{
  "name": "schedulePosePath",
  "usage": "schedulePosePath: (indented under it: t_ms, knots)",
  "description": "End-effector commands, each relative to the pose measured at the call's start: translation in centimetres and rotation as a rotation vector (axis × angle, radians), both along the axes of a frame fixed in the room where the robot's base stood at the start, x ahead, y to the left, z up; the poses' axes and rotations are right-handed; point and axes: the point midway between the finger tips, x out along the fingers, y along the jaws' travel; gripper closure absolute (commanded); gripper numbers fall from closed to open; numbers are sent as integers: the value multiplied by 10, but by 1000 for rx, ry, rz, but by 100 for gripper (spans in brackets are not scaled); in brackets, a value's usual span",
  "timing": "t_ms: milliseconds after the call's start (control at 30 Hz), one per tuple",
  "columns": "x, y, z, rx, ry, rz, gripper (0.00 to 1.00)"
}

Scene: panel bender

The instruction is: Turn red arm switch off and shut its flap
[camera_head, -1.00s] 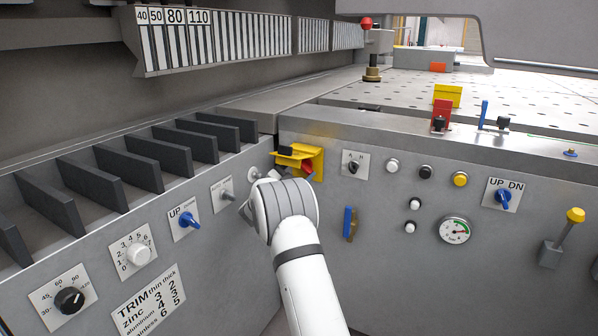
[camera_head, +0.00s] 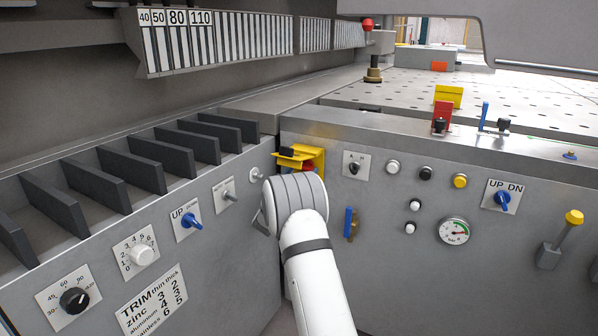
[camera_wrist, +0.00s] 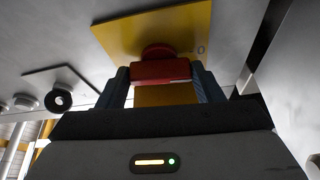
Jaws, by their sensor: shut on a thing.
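The red arm switch (camera_wrist: 160,71) sits on a yellow plate (camera_wrist: 155,30) in the wrist view, its red bar lying across the picture. A "0" mark shows on the plate to the right of the bar. My gripper (camera_wrist: 162,84) has one finger at each end of the bar and is shut on it. In the head view the yellow housing (camera_head: 317,158) is on the front panel near the inner corner, with its yellow flap (camera_head: 293,160) standing out, open. Only a little red shows under the flap. My wrist hides the lower part of the switch and my fingers there.
A black-and-white selector (camera_head: 354,165) and several buttons sit right of the housing. A blue lever (camera_head: 348,221) is below. The left panel, with a grey switch (camera_head: 228,195) and a blue UP/DOWN switch (camera_head: 191,221), runs close to my wrist.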

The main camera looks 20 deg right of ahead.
Motion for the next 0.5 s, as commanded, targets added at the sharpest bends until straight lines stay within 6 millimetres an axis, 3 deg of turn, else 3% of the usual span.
schedulePosePath:
  t_ms: [500]
  knots:
    - [-1,-4,3,-86,105,-5,63]
